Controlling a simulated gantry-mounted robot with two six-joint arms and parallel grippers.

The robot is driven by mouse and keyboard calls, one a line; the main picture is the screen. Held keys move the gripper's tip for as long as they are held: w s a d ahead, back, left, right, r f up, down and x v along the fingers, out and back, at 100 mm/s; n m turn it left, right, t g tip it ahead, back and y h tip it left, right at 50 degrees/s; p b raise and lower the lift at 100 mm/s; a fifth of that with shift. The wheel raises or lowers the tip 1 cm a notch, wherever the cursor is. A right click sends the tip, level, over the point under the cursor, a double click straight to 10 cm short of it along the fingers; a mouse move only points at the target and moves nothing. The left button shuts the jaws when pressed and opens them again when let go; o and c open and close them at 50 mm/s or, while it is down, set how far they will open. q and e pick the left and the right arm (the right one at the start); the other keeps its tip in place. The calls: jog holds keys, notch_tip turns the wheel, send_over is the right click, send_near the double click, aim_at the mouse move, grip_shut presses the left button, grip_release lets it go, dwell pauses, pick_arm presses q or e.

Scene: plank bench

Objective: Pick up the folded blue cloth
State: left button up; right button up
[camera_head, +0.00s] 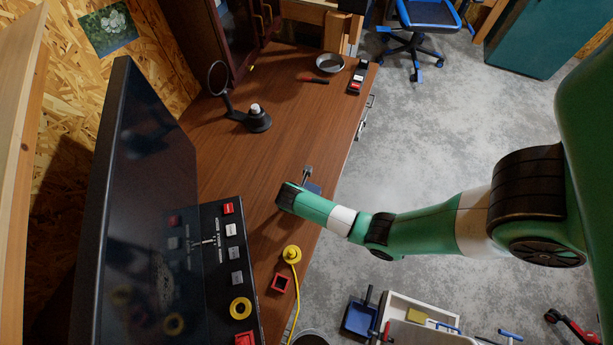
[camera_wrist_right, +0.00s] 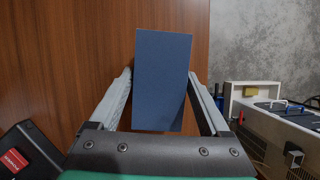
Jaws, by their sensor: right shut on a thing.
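The folded blue cloth (camera_wrist_right: 163,75) is a flat dark-blue rectangle between the two fingers of my right gripper in the right wrist view. My right gripper (camera_head: 307,174) is shut on it. In the head view, the arm comes in from the right and the gripper is over the right part of the wooden bench (camera_head: 240,165). Only a small blue part of the cloth (camera_head: 313,188) shows there, beside the gripper; the wrist hides the rest. I cannot tell whether the cloth touches the bench. My left gripper is not in view.
A large dark screen (camera_head: 140,200) and a button panel (camera_head: 228,250) fill the left. A round-mirror stand (camera_head: 258,122) and a grey bowl (camera_head: 329,64) stand farther back. The bench middle is clear.

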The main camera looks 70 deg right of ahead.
jog(key=s+a+r+p, duration=0.6)
jog(key=s+r, duration=0.5)
jog(key=s, duration=0.1)
jog(key=shift+s+a, duration=0.15)
jog(key=shift+a, duration=0.15)
